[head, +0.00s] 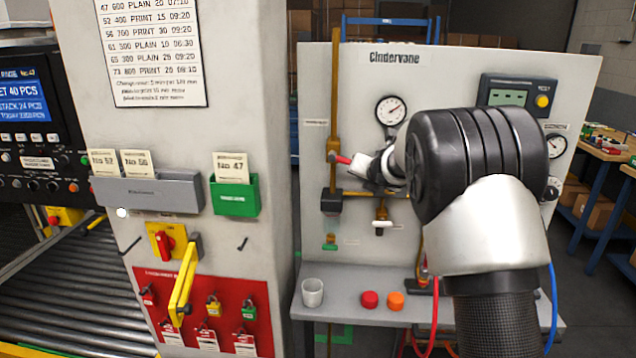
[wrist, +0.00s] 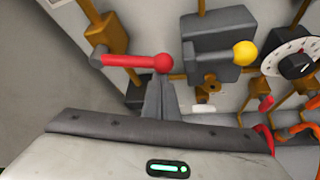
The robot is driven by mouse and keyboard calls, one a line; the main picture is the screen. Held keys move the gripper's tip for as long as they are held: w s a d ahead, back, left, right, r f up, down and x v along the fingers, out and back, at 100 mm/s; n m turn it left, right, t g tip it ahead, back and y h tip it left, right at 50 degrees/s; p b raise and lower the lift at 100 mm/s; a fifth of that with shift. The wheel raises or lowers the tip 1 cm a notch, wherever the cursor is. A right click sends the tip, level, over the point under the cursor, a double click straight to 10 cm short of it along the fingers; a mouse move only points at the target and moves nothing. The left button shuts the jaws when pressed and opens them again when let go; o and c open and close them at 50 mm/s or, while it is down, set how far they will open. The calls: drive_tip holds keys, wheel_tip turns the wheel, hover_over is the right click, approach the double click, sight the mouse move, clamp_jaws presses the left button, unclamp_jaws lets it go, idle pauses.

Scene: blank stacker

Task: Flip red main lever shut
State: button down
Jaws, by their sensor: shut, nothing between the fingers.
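The red main lever (head: 342,159) is on the upright orange-brown pipe at the left of the Cindervane panel, and its handle sticks out sideways to the right, across the pipe. In the wrist view the red lever (wrist: 132,61) ends in a round red knob. My gripper (wrist: 160,82) is shut and empty, its fingertips just below the knob in that view; I cannot tell if they touch it. In the head view my gripper (head: 365,167) is beside the lever's right end, its fingertips hard to make out.
A grey block with a yellow-knobbed lever (wrist: 243,53) is close to the right of my fingers in the wrist view. Gauges (head: 391,110) are on the panel. A white cup (head: 312,292) and red and orange caps (head: 370,299) stand on the shelf below. A grey pillar (head: 240,110) stands left.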

drive_tip(key=shift+d+r+p, duration=0.25)
drive_tip(key=shift+r+p, duration=0.3)
drive_tip(key=shift+r, duration=0.2)
drive_tip(key=shift+d+r+p, duration=0.2)
drive_tip(key=shift+r+p, duration=0.3)
drive_tip(key=shift+r, duration=0.35)
wheel_tip(320, 180, down, 6)
drive_tip(key=r+b, duration=0.1)
drive_tip(key=b, duration=0.4)
drive_tip(key=a+v, duration=0.1)
drive_tip(key=v, duration=0.9)
drive_tip(key=shift+s+a+r+p, duration=0.35)
drive_tip(key=shift+a+r, duration=0.15)
drive_tip(key=shift+a, duration=0.05)
